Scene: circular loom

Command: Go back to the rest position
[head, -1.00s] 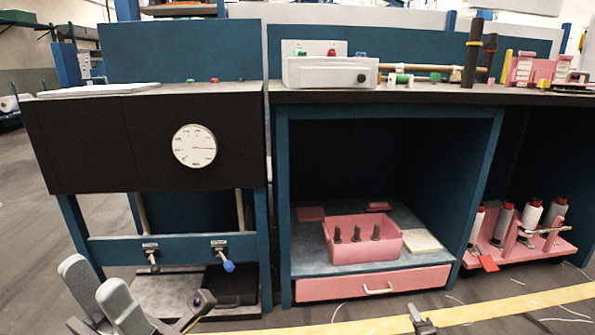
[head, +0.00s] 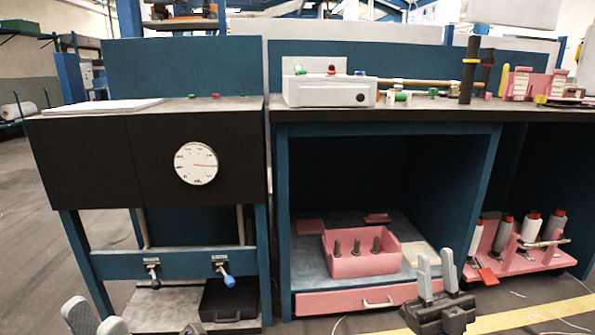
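My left gripper (head: 95,318) is at the bottom left of the head view, in front of the left bench and below its valve handles. Its two grey fingers stand apart with nothing between them; the lower part is cut off by the frame edge. My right gripper (head: 436,275) is at the lower right of centre, in front of the pink drawer's right end. Its two grey fingers point up and stand apart, with nothing seen between them.
The pink drawer (head: 325,302) is under a shelf with a pink bin (head: 361,255) holding dark spindles. A dial gauge (head: 196,163) and a blue-tipped valve handle (head: 223,272) are on the left bench. A pink rack (head: 528,258) with thread cones stands right. Open floor lies in front.

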